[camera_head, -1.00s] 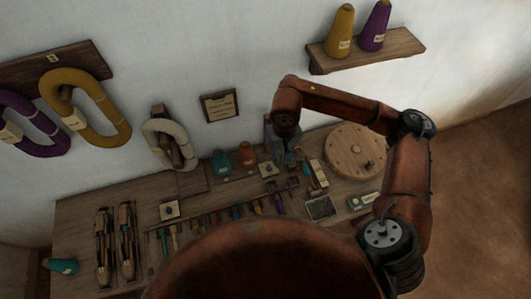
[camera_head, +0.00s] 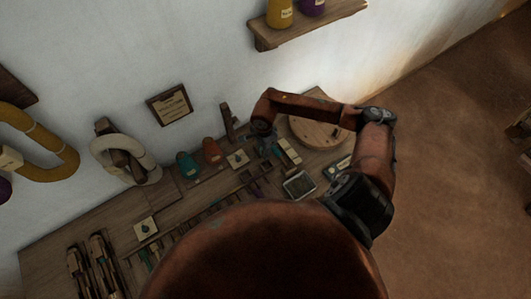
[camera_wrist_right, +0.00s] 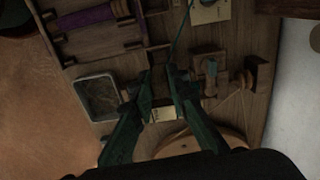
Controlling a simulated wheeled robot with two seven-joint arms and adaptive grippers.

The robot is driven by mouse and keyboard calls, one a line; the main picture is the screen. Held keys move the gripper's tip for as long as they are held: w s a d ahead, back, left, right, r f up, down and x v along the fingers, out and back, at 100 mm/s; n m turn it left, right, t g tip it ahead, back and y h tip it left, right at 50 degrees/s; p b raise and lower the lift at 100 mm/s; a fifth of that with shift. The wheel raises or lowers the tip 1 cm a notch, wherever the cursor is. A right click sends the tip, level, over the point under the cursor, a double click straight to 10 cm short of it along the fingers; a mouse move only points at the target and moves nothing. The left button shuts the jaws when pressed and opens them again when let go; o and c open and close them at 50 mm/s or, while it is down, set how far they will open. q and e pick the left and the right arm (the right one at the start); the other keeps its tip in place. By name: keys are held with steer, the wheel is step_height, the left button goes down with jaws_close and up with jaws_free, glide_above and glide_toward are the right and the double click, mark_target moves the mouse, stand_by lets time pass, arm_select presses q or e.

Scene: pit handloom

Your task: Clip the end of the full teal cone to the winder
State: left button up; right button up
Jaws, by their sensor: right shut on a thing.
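The teal cone (camera_head: 187,163) stands on the bench near the wall, beside an orange-brown cone (camera_head: 211,150). My right gripper (camera_wrist_right: 160,76) is over the bench, its fingers close together. A thin teal thread (camera_wrist_right: 181,32) runs from the top of the right wrist view down to its fingertips. The exact grip on the thread is dark and hard to see. A small wooden frame with pegs and pale cord (camera_wrist_right: 232,100), possibly the winder, stands just right of the fingers. My left gripper is out of view.
A round wooden disc (camera_head: 322,133) lies at the bench's right end. A grey tray (camera_head: 299,185) sits in front of it; it also shows left of the fingers (camera_wrist_right: 97,97). An upright wooden post (camera_head: 227,122) stands near the wall. A shelf (camera_head: 310,26) holds yellow and purple cones.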

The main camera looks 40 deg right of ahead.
steer(key=shift+s+d+f+m, duration=0.15)
steer(key=shift+d+f+m, duration=0.2)
steer(key=shift+f, duration=0.15)
steer(key=shift+f+b, duration=1.45)
steer(key=shift+f, duration=1.05)
steer(key=shift+f+b, duration=1.4)
steer(key=shift+f, duration=0.3)
steer(key=o, duration=0.9)
steer(key=shift+o, duration=0.3)
steer(key=shift+o, duration=1.4)
